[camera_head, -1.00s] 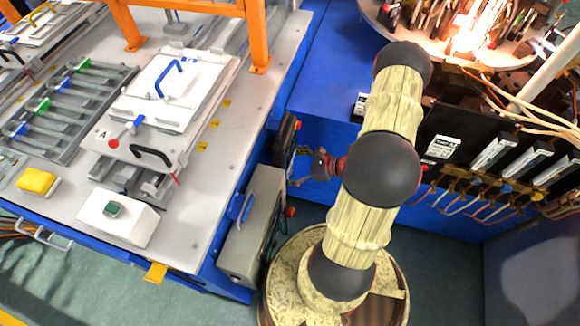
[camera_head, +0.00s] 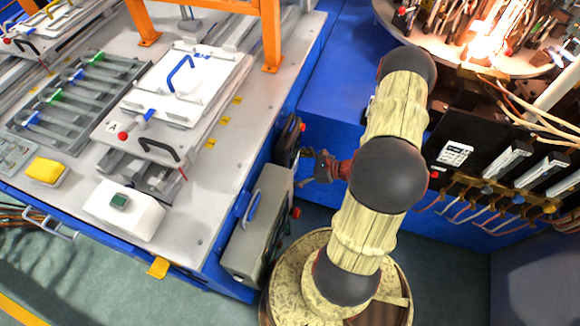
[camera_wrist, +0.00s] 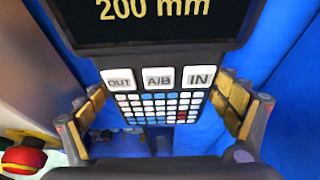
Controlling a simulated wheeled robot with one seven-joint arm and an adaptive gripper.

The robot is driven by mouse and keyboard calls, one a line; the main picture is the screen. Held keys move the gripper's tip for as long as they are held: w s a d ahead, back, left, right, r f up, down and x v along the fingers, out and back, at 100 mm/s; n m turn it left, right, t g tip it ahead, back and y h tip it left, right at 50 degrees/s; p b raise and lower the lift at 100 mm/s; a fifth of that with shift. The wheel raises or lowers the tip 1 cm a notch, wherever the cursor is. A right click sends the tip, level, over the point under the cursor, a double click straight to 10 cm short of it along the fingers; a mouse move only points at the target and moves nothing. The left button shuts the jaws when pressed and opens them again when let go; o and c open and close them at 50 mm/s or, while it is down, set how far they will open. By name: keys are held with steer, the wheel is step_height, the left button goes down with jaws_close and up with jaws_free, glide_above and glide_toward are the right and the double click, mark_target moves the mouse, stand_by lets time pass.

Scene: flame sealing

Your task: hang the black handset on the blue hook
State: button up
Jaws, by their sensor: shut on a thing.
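The black handset (camera_wrist: 160,78) fills the upper middle of the wrist view, with a "200 mm" screen, OUT, A/B and IN keys and a keypad. My gripper (camera_wrist: 163,95) is shut on it, with gold-padded fingers at its left and right sides. In the head view the handset (camera_head: 290,139) is a small dark shape beside the bench's right side, and my gripper (camera_head: 313,163) is just right of it.
The white-topped bench (camera_head: 215,190) is at left. A blue cabinet (camera_head: 335,110) stands behind my arm. A red knob (camera_wrist: 24,158) shows lower left in the wrist view.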

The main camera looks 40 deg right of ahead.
steer(key=o, duration=1.8)
steer(key=v, duration=1.2)
steer(key=shift+a, duration=0.1)
